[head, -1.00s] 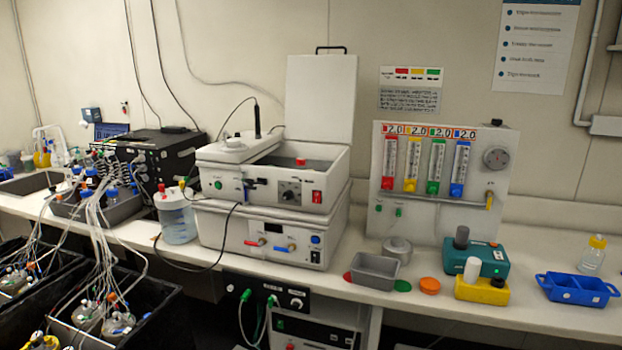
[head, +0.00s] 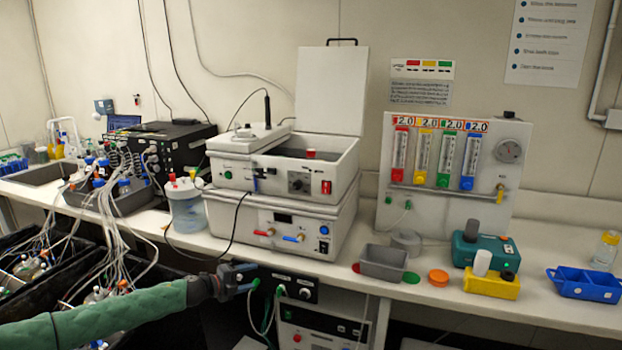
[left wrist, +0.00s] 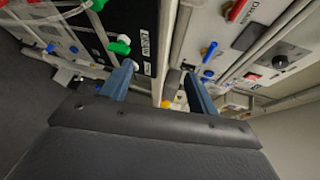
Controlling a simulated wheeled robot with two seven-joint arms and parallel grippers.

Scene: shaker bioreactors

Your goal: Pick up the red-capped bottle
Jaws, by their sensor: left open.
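A red cap (head: 310,153) shows inside the open bath of the upper white unit (head: 270,175); the body below it is hidden by the bath wall. A clear jar of liquid (head: 187,212), with red and yellow fittings on its white lid, stands on the bench left of the white units. My left gripper (head: 250,279) is open and empty, in front of the bench and below the white units, apart from both. In the left wrist view its two blue fingers (left wrist: 160,85) are spread, with no bottle between them. My right gripper is not in view.
The bath's lid (head: 331,95) stands upright behind it. A grey tray (head: 383,263), an orange disc (head: 438,277), a yellow block (head: 491,284) and a blue tray (head: 583,285) lie to the right. A black panel (head: 285,284) with green connectors is close to my left gripper.

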